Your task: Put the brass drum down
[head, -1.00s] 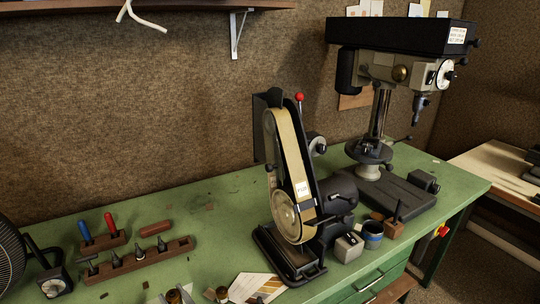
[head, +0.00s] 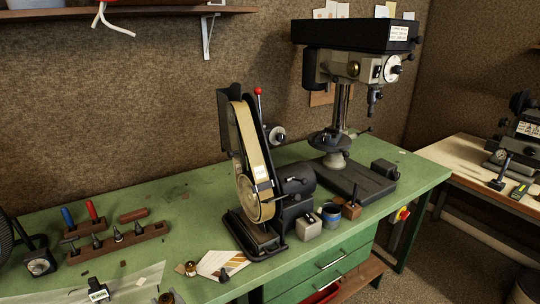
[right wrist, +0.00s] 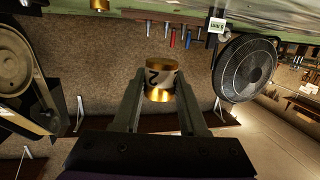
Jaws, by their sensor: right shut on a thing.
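The brass drum (right wrist: 158,94) shows in the right wrist view as a short golden cylinder with a pale band marked with a dark 2. My right gripper (right wrist: 159,76) is shut on it, with one finger on each side. In the head view only the dark tip of my right gripper (head: 168,297) shows at the bottom edge, over the green bench (head: 200,187). The drum cannot be made out clearly there. Whether it touches the bench is not clear. My left gripper is not in view.
A belt sander (head: 247,165) and a drill press (head: 350,75) stand on the bench. A small brass piece (head: 190,268) lies by pale sheets (head: 222,264). A wooden tool rack (head: 120,243) and a fan (right wrist: 246,68) are to the left. Bare green bench lies behind the rack.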

